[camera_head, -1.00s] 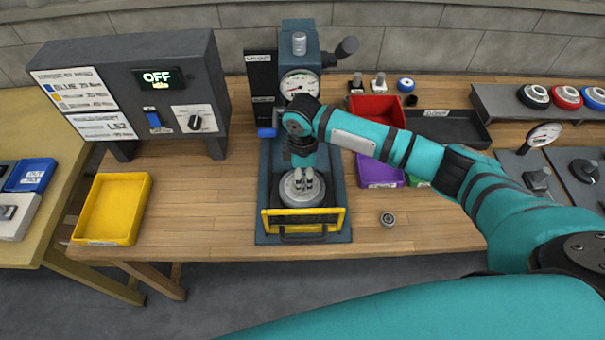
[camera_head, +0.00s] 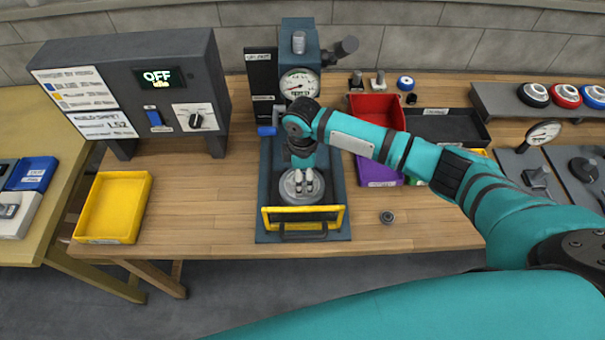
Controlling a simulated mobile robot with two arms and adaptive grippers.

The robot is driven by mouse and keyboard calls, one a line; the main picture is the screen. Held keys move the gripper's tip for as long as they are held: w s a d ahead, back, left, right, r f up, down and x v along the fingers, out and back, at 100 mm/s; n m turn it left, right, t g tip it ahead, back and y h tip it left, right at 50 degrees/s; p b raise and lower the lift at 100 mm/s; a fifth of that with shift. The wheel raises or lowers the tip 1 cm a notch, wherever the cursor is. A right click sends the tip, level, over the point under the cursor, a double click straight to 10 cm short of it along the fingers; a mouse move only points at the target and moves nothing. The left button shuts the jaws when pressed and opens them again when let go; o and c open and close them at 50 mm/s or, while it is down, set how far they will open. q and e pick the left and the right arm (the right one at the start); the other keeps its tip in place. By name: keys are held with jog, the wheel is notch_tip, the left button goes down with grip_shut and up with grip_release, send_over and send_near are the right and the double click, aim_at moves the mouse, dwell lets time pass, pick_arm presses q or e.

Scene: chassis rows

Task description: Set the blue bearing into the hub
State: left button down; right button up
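The hub (camera_head: 288,197) is a round grey disc on the base of the blue-grey press (camera_head: 268,170), behind the yellow bar. My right gripper (camera_head: 304,188) points down over the hub, its fingertips at or just above the disc. The fingers are close together; I cannot tell whether they hold anything. No bearing shows clearly in the hub, which the fingers partly cover. A small blue ring with a pale centre (camera_head: 405,83) lies at the back of the table; I cannot tell if it is the blue bearing. My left gripper is out of view.
A small dark round part (camera_head: 387,218) lies near the front edge. A yellow bin (camera_head: 92,238) stands at left; red (camera_head: 400,120) and purple (camera_head: 367,180) bins stand right of the press. The control box (camera_head: 100,58) reads OFF.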

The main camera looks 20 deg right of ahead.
notch_tip(320, 180, up, 12)
dwell(0.6)
